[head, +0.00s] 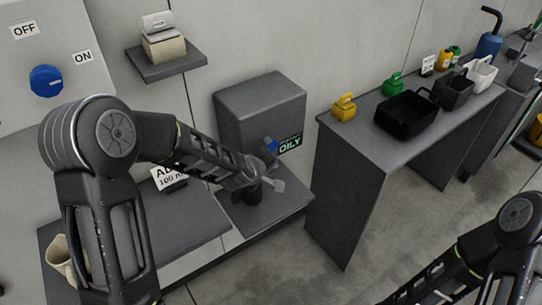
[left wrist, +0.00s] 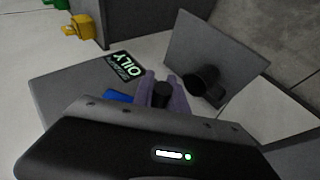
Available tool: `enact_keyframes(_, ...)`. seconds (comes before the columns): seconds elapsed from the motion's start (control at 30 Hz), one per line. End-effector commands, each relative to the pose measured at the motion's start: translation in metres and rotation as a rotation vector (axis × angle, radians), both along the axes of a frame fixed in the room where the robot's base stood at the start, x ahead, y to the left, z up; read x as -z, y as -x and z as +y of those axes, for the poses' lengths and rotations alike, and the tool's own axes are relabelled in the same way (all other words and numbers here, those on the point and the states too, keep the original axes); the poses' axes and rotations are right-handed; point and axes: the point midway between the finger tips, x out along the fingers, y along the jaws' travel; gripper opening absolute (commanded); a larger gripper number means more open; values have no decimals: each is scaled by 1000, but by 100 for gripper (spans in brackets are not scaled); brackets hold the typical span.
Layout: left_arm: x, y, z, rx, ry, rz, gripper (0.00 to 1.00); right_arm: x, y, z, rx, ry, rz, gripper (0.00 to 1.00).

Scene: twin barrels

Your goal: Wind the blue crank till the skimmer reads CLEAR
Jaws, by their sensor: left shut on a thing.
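The skimmer is a dark grey box (head: 262,100) on the counter by the wall, with a label reading OILY (head: 290,143) on its front. The OILY label also shows in the left wrist view (left wrist: 125,67). A blue part of the crank (head: 271,146) shows at the skimmer's front, and also beside my fingers in the left wrist view (left wrist: 118,97). My left gripper (head: 268,178) is at the skimmer's front. In the left wrist view its fingers (left wrist: 162,92) are shut around a black handle (left wrist: 163,95), and they hide much of the crank. My right gripper is out of view.
A black cylinder (left wrist: 203,80) stands out from a grey plate beside the fingers. To the right is a grey bench with yellow (head: 344,106) and green (head: 393,83) items and a black bin (head: 404,116). The floor between is clear.

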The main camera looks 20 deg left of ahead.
Motion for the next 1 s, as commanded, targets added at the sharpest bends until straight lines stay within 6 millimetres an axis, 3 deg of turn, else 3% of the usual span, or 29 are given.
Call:
enact_keyframes(0.1,-1,1,0,0,-8,11,0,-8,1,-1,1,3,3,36)
enact_keyframes(0.5,1,0,1,-1,-11,13,0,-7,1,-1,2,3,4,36)
enact_keyframes(0.53,1,0,1,-1,-11,13,20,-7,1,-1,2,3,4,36)
enact_keyframes(0.7,0,0,1,-1,-11,12,34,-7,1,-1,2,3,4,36)
enact_keyframes(0.77,0,0,1,-1,-11,12,39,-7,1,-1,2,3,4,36)
enact_keyframes(1.0,0,0,1,-1,-10,11,40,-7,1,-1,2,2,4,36)
